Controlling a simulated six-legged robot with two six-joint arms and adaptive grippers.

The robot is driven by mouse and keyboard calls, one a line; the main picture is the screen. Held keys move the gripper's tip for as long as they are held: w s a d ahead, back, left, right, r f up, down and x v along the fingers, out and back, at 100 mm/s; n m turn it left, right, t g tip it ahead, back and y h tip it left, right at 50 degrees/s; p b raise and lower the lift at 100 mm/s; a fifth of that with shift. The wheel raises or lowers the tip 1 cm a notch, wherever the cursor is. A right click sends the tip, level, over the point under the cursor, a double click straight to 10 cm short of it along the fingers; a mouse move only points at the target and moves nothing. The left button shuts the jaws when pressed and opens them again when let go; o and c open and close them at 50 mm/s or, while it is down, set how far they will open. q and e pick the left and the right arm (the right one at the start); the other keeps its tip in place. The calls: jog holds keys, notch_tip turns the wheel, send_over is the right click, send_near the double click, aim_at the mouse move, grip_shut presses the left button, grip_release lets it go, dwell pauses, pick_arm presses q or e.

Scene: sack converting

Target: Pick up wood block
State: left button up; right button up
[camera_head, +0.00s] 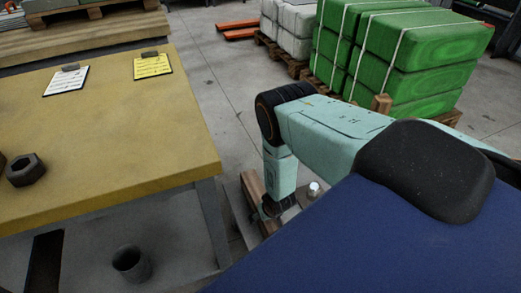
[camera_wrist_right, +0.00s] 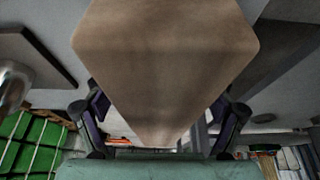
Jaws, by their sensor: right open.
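The wood block (camera_head: 252,187) is brown and lies low beyond the yellow table's right leg in the head view, partly hidden by my right gripper. My right gripper (camera_head: 274,207) points down right beside it or over it. In the right wrist view the wood block (camera_wrist_right: 165,50) fills the upper middle, large and close. The fingers of my right gripper (camera_wrist_right: 160,108) are spread, one on each side of its narrowing lower end. I cannot tell whether they touch it. My left gripper is not in view.
A yellow-topped table (camera_head: 120,130) stands left, with a dark hex nut (camera_head: 26,170) and two clipboards on it. A dark cup (camera_head: 131,263) is below. A small silver-topped object (camera_head: 314,188) sits right of my gripper. Green bales (camera_head: 400,60) stand behind my arm.

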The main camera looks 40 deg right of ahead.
grip_shut()
jog(key=shift+w+r, duration=0.1)
jog(key=shift+w, duration=0.05)
dwell(0.6)
